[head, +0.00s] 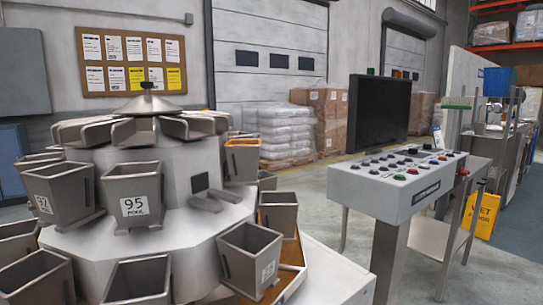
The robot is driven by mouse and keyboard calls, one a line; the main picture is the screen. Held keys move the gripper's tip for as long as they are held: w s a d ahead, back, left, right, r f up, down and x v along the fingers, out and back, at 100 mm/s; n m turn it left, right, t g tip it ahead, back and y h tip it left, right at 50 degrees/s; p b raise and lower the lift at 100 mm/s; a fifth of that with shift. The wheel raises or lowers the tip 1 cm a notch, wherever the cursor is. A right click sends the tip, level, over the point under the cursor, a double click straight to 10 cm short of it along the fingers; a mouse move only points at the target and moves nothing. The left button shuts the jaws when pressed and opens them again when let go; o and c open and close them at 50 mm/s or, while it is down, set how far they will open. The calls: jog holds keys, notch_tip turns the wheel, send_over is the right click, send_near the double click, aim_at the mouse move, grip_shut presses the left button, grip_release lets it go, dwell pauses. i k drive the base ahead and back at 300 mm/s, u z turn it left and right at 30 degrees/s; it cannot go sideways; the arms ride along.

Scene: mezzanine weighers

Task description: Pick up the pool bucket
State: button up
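Several grey metal buckets hang in tiers around a large grey weigher (165,232) at the left. One upper bucket (135,196) has a white label with a large 95 and smaller lettering below that I cannot read for certain. A bucket with a small label (250,262) is tilted at the lower right, by an orange-lined tray (291,253). Another bucket (279,212) is just above it, and one with an orange inside (242,160) is higher up. I cannot tell for sure which is the pool bucket. My gripper is not in view.
A control console (395,183) with buttons and a dark screen (379,113) stands right of the weigher. A yellow wet-floor sign (481,212) stands behind it. Wrapped pallets (286,133) and boxes are at the back wall. Grey floor is clear around the console's legs.

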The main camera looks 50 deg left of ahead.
aim_at(243, 154)
jog(key=i, duration=0.8)
jog(key=u, duration=2.1)
